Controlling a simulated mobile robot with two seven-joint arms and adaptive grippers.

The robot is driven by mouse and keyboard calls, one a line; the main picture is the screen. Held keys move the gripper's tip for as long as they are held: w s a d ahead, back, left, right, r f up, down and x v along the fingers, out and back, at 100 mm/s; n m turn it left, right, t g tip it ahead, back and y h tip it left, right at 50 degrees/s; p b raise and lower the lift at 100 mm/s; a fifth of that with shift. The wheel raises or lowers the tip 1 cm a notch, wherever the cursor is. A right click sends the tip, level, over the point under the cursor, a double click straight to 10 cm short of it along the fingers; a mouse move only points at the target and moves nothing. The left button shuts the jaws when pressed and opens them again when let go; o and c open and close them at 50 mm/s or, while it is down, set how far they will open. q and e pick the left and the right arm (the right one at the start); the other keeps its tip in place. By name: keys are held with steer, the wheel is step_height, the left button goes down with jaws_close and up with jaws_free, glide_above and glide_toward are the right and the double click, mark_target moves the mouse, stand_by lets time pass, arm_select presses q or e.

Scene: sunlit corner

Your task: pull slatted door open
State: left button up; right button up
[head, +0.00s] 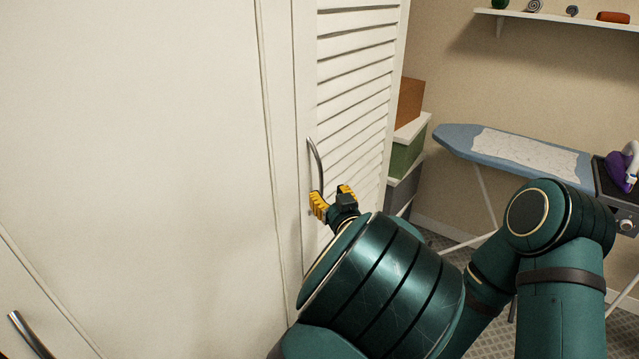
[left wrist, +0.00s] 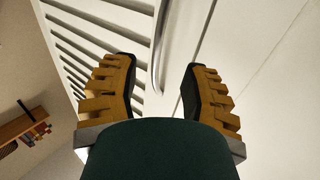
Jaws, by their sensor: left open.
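The white slatted door (head: 356,75) stands upright in the middle of the head view, and its slats also show at the upper left of the left wrist view (left wrist: 98,50). Its curved metal handle (head: 315,158) is on the door's left side. My left gripper (head: 333,198) is open at the handle's lower end, which its yellow fingers partly hide. In the left wrist view the handle (left wrist: 158,45) runs between the two spread fingers. I cannot tell whether either finger touches it. I see no clear gap at the door's left edge. My right gripper is out of view.
A flat white panel (head: 150,130) fills the left, with another metal handle (head: 30,335) at the lower left. Stacked boxes (head: 405,155) stand right of the door. An ironing board (head: 465,138) with an iron (head: 622,172) is further right, below a wall shelf (head: 560,17).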

mark_target(321, 183)
arm_select(q)
steer(key=x, duration=0.6)
steer(key=shift+w+a, duration=0.1)
steer(key=shift+w, duration=0.2)
jaws_close()
